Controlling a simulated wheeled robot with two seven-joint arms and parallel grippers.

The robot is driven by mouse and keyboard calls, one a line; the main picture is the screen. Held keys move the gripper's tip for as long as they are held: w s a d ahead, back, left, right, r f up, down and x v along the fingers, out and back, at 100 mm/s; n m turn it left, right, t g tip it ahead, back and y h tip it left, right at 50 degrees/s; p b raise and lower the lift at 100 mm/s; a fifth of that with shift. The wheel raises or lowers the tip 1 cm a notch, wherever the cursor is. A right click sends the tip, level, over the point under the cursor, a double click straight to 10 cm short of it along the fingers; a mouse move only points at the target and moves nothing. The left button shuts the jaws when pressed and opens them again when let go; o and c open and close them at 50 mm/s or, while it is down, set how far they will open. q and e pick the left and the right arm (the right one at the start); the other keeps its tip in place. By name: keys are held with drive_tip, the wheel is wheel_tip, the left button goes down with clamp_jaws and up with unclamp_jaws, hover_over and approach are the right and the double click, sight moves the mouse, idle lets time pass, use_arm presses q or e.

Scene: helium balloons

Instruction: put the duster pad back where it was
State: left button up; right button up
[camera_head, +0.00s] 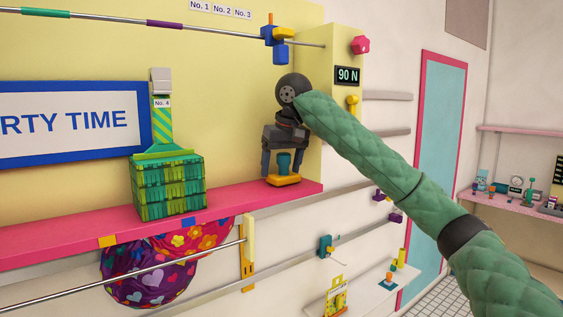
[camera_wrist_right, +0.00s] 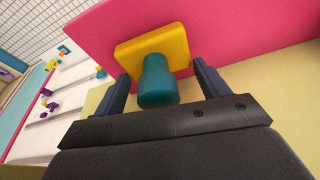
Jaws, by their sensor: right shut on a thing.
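The duster pad (camera_head: 283,181), a yellow square pad with a teal knob, is at the right end of the pink shelf (camera_head: 236,194). It also shows in the right wrist view (camera_wrist_right: 172,45), with the pink surface behind it. My right gripper (camera_head: 284,162) points down over it, one finger on each side of the teal knob, and is shut on it. The pad looks level and on or just above the shelf; I cannot tell if it touches. The right wrist view shows the fingers (camera_wrist_right: 160,88) beside the knob. My left gripper is not in view.
A green fringed box (camera_head: 168,188) stands on the shelf to the left, under a striped chute. Patterned balloons (camera_head: 165,268) hang below the shelf. A metal rail (camera_head: 130,272) and a yellow bracket (camera_head: 248,252) run beneath it. The shelf between box and pad is clear.

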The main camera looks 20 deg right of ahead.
drive_tip(key=shift+f, duration=0.2)
drive_tip(key=shift+r, duration=0.1)
drive_tip(key=o, duration=1.2)
